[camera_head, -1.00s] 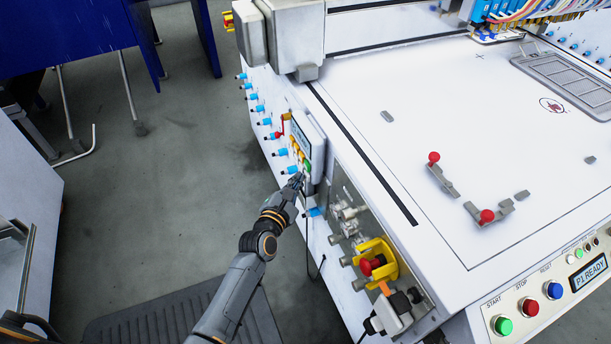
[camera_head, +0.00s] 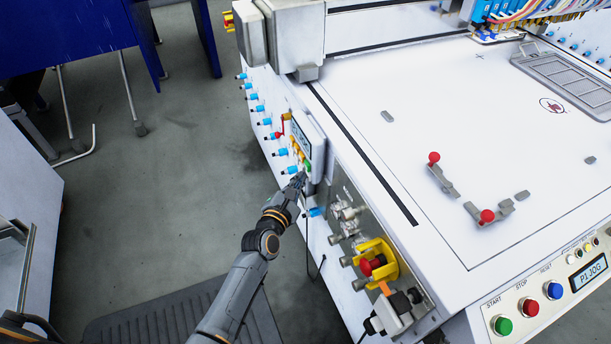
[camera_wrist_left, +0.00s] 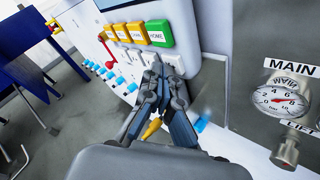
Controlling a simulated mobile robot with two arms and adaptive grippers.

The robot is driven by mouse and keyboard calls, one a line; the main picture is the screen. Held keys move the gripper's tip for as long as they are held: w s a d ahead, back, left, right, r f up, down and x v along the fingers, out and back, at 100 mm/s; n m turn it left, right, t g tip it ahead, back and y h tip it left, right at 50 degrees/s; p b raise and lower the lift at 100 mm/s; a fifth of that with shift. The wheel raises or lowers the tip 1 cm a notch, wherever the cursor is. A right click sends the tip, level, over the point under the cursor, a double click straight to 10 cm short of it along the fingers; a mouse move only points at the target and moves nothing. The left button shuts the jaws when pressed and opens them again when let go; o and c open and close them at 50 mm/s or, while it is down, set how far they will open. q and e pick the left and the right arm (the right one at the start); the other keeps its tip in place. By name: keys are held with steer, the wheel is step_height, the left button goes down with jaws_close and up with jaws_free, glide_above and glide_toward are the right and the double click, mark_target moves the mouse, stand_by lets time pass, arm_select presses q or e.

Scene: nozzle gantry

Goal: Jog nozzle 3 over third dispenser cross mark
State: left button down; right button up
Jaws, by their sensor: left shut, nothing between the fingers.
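My left gripper (camera_head: 300,178) is shut and empty at the lower end of the side control pendant (camera_head: 307,140) on the machine's left side. In the left wrist view its closed fingertips (camera_wrist_left: 158,66) are at the pale keys just below the yellow buttons and the green HOME button (camera_wrist_left: 159,33); contact with a key cannot be told. A small cross mark (camera_head: 480,57) shows on the white bed near the back. The blue nozzle head with coloured tubes (camera_head: 490,12) is at the top edge, partly cut off; single nozzles cannot be told apart. The front display (camera_head: 588,272) reads "P1 JOG".
A red emergency button in a yellow guard (camera_head: 372,264) sits lower on the side, near my forearm. A pressure gauge (camera_wrist_left: 279,101) is right of the gripper. Red-knobbed clamps (camera_head: 487,216) and a grey tray (camera_head: 570,82) lie on the bed.

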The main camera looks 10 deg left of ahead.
arm_select(q)
steer(key=shift+s+a, duration=0.5)
steer(key=shift+a, duration=0.15)
steer(key=s+a, duration=0.1)
steer(key=a, duration=0.1)
steer(key=s+a, duration=0.2)
stand_by(0.4)
steer(key=shift+w, duration=0.1)
stand_by(1.0)
